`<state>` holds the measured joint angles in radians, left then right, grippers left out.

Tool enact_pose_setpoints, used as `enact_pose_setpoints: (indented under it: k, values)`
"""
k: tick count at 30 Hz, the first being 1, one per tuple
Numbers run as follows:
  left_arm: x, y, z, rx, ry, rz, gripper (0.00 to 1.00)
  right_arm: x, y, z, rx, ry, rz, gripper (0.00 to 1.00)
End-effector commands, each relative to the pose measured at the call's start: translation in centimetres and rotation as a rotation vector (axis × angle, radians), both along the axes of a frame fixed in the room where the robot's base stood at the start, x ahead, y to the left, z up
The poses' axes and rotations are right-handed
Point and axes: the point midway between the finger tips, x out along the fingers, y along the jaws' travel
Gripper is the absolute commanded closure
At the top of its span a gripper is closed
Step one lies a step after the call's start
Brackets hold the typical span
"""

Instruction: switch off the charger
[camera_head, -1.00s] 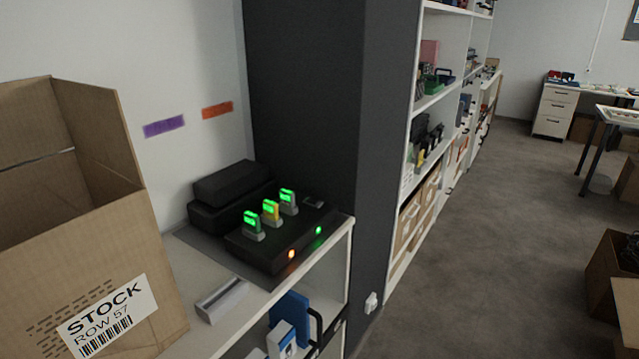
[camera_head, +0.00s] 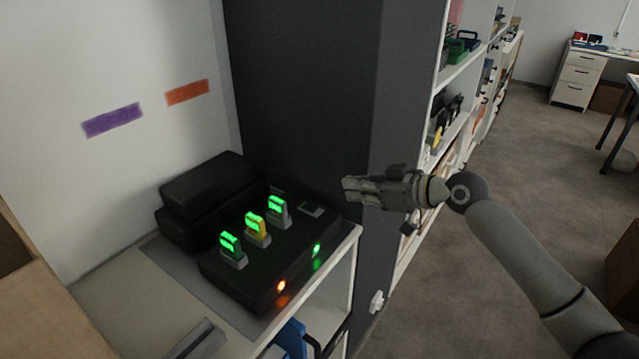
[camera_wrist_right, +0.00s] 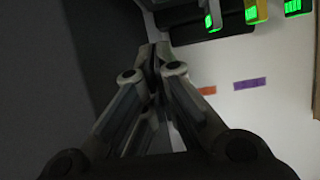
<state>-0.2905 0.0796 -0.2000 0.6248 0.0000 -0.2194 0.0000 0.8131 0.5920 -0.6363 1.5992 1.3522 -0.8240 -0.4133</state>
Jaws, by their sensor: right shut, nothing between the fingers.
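The charger (camera_head: 262,275) is a black box on the white shelf top. It holds three small devices with lit green displays, one of them yellow-bodied (camera_head: 257,229). Its front has an orange light (camera_head: 281,287) and a green light (camera_head: 317,249). A small grey-framed switch (camera_head: 312,209) is on its top at the far right corner. My right gripper (camera_head: 346,190) is shut and empty, just right of and above that corner, apart from it. In the right wrist view the closed fingers (camera_wrist_right: 158,48) point toward the charger's dark edge at the top. My left gripper is out of view.
Black cases (camera_head: 208,192) are stacked behind the charger. A dark pillar (camera_head: 300,90) stands behind my right gripper. A cardboard carton (camera_head: 20,290) is at the left edge. Shelving (camera_head: 455,75) runs along the right, with open floor (camera_head: 510,170) beside it.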

Motion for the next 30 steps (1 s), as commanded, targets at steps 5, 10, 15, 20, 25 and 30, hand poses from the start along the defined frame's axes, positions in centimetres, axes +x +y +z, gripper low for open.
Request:
enact_pose_setpoints:
  k: [5,10,15,20,25,30]
  values:
    - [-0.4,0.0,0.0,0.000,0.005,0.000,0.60,-0.8,0.6,1.5,-0.004,-0.016,0.036,1.00]
    - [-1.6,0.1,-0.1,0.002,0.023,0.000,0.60,-0.7,0.6,1.5,-0.002,-0.016,0.035,1.00]
    - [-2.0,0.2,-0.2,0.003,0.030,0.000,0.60,-0.6,0.7,1.4,-0.001,-0.016,0.034,1.00]
    - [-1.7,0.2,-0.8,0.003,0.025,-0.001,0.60,0.3,2.1,0.7,0.000,-0.015,0.036,1.00]
    - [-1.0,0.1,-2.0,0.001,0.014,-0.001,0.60,2.2,4.8,-0.7,0.000,-0.016,0.036,1.00]
    - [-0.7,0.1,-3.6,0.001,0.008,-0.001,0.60,4.3,7.5,-2.2,0.000,-0.016,0.034,1.00]
